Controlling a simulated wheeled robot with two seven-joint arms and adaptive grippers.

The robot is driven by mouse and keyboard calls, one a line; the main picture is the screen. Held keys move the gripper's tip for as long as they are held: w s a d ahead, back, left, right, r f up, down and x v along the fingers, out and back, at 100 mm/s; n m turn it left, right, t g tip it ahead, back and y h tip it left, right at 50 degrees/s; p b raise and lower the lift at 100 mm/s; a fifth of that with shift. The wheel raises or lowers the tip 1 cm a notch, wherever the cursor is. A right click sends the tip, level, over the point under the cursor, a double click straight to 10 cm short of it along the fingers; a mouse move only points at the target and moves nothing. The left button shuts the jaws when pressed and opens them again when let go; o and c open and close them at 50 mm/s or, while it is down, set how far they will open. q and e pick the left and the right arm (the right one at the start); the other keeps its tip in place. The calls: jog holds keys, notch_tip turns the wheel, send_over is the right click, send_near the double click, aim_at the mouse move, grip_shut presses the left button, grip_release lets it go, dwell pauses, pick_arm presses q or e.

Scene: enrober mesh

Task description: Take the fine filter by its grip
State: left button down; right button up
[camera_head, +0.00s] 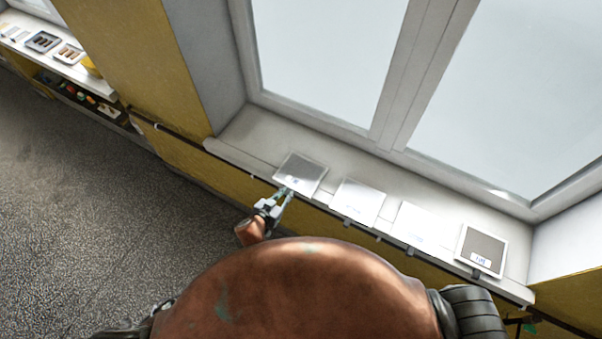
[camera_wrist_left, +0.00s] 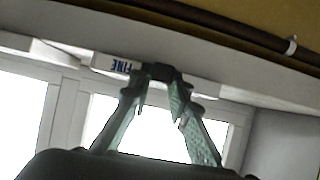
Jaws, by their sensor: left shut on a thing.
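The fine filter (camera_head: 301,173) is a flat square with a pale frame and grey mesh. It lies leftmost in the row on the window sill. In the left wrist view, the fine filter (camera_wrist_left: 122,66) shows edge-on with the word FINE upside down. Its dark grip (camera_wrist_left: 162,70) sits between the fingertips. My left gripper (camera_head: 287,190) is at the filter's front edge; in the left wrist view my left gripper (camera_wrist_left: 160,82) is shut on that grip. My right gripper is not in view.
Three more framed filters lie to the right on the sill: two whitish ones (camera_head: 358,201) (camera_head: 416,228) and a darker mesh one (camera_head: 481,248). The window (camera_head: 330,60) rises behind. A shelf with trays (camera_head: 44,41) stands far left. Open floor (camera_head: 80,200) lies left.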

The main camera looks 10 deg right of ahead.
pick_arm(q)
jog(key=s+a+p, duration=0.5)
jog(key=s+a, duration=0.7)
jog(key=s, duration=0.4)
jog(key=shift+s+a+r, duration=0.2)
jog(key=shift+s+r, duration=0.05)
dwell(1.9)
dwell(0.4)
